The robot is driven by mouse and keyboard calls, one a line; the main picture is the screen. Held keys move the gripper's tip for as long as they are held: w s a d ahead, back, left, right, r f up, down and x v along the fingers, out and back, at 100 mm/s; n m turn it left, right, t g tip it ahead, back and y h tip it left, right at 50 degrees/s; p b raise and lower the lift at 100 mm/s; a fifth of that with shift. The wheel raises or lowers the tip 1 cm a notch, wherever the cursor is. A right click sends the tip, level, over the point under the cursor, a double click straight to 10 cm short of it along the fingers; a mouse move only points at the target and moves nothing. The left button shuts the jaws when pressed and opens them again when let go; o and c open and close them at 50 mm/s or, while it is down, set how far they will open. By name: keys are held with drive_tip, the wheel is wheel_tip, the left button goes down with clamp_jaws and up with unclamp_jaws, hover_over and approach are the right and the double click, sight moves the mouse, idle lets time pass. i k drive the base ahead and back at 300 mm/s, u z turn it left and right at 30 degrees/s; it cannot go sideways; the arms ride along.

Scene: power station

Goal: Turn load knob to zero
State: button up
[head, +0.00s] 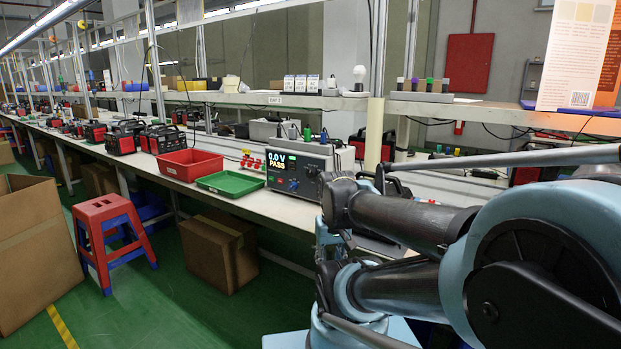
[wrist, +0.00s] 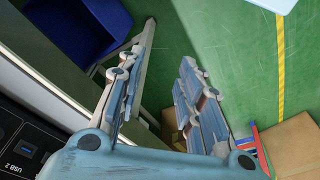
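A tester box (head: 300,172) stands on the workbench near the middle of the head view, its display reading "0.0 V PASS". Small round controls show on its front, but I cannot tell which is the load knob or where it points. My gripper (wrist: 168,42) shows in the wrist view with its two fingers apart and nothing between them. It is over the green floor, and the tester is not visible there. In the head view my arm fills the right side, and I cannot make out the fingers.
A green tray (head: 230,184) and a red bin (head: 189,165) sit left of the tester. A red and blue stool (head: 107,215) and cardboard boxes (head: 218,250) stand on the floor before the bench. A shelf (head: 270,99) runs above the bench.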

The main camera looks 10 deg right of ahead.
sight(310, 173)
drive_tip(key=u, duration=1.25)
drive_tip(key=k, duration=0.8)
drive_tip(key=z, duration=0.4)
